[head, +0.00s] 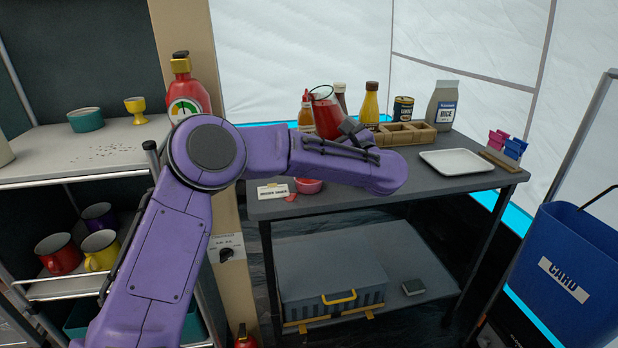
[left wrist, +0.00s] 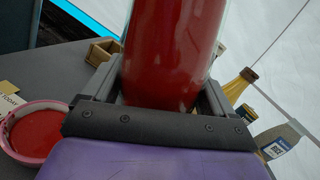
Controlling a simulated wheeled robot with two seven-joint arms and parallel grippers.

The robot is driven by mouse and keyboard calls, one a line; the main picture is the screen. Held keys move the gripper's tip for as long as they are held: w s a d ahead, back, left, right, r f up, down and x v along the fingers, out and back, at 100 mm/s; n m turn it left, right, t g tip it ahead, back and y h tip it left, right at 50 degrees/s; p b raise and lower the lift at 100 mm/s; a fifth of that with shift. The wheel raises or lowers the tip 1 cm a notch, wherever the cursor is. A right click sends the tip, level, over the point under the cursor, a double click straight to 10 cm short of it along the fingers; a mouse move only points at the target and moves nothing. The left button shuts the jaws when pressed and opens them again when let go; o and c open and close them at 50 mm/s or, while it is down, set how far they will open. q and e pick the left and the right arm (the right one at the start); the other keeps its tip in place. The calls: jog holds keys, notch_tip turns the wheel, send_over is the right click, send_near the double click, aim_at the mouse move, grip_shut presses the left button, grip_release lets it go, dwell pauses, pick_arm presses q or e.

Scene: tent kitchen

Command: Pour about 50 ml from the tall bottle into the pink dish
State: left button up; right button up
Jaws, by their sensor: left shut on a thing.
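The tall bottle (head: 325,116) is clear and holds red liquid. It is tilted at the back of the dark table; its lower part in the picture is hidden by my arm. My left gripper (head: 350,130) is shut on it. In the left wrist view the bottle (left wrist: 172,50) fills the space between the fingers. The pink dish (head: 309,186) is mostly hidden behind my forearm. In the left wrist view the dish (left wrist: 58,105) stands left of the gripper with red liquid inside. My right gripper is out of view.
A small red patch (head: 290,198) lies beside the dish, near a label card (head: 273,190). Sauce bottles (head: 369,105), a wooden divided box (head: 405,133), a can (head: 402,110) and a rice bag (head: 441,105) stand behind. A white tray (head: 457,154) lies right.

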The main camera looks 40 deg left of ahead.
aim_at(329, 100)
pick_arm(q)
jog(key=shift+w+r, duration=0.1)
jog(key=shift+r, duration=0.1)
dwell(0.5)
jog(key=shift+s+f+m, duration=0.3)
jog(key=shift+f, duration=0.05)
jog(key=s+r+m+p, duration=0.2)
jog(key=s+m+h+p, duration=0.1)
jog(key=p, duration=0.1)
jog(key=shift+a+r+m, duration=0.3)
jog(key=shift+r, duration=0.1)
jog(key=shift+s+a+m+p, duration=0.1)
jog(key=shift+s+m+p, duration=0.1)
jog(key=shift+m+p, duration=0.15)
notch_tip(329, 100, up, 7)
jog(key=shift+f+p, duration=0.15)
jog(key=shift+p, duration=1.05)
